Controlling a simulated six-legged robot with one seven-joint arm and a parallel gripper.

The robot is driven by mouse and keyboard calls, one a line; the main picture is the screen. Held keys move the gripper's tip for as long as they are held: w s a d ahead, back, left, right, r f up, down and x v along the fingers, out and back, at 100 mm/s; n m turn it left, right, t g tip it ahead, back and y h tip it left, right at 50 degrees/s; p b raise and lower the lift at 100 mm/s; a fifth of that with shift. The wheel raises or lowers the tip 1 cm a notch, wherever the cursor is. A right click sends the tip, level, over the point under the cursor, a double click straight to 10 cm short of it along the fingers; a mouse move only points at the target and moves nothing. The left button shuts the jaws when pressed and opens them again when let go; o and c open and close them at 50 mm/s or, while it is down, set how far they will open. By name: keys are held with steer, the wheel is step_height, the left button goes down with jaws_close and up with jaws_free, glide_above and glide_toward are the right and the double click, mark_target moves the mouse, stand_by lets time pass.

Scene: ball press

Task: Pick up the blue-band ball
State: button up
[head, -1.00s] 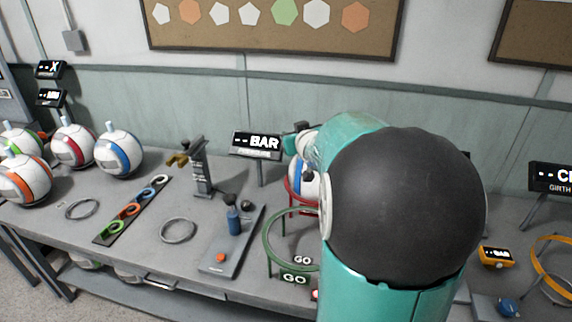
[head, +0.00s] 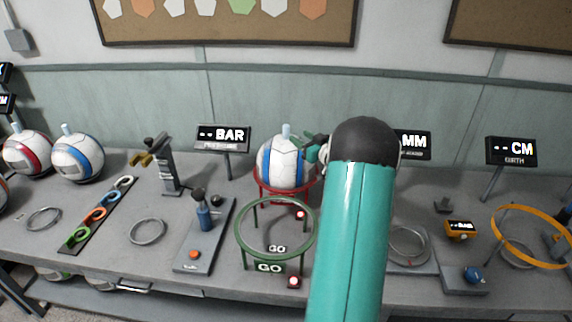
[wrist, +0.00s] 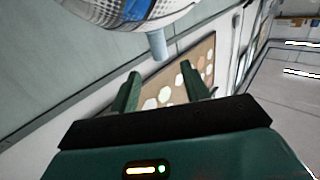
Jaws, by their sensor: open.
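A white ball with blue bands (head: 283,165) sits on a red ring stand (head: 262,188) in the middle of the bench, its pale blue peg pointing up. A second blue-band ball (head: 78,158) stands at the left. My gripper (head: 314,148) is at the upper right side of the ball on the stand, partly hidden by my arm. In the wrist view my gripper (wrist: 160,72) is open and empty. The ball (wrist: 125,10) fills the top of that view, and its peg (wrist: 157,46) lies just beyond the gap between the fingertips. I see no contact.
A green ring stand (head: 240,240) marked GO is in front of the ball. A pump (head: 204,218) and a post (head: 165,170) stand left of it. The BAR sign (head: 223,137) is behind. An orange hoop (head: 497,225) is at the right.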

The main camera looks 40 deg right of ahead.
mark_target(288, 129)
steer(key=w, duration=0.6)
steer(key=w+d, duration=0.1)
steer(key=w, duration=0.2)
jaws_close()
steer(key=shift+r, duration=0.1)
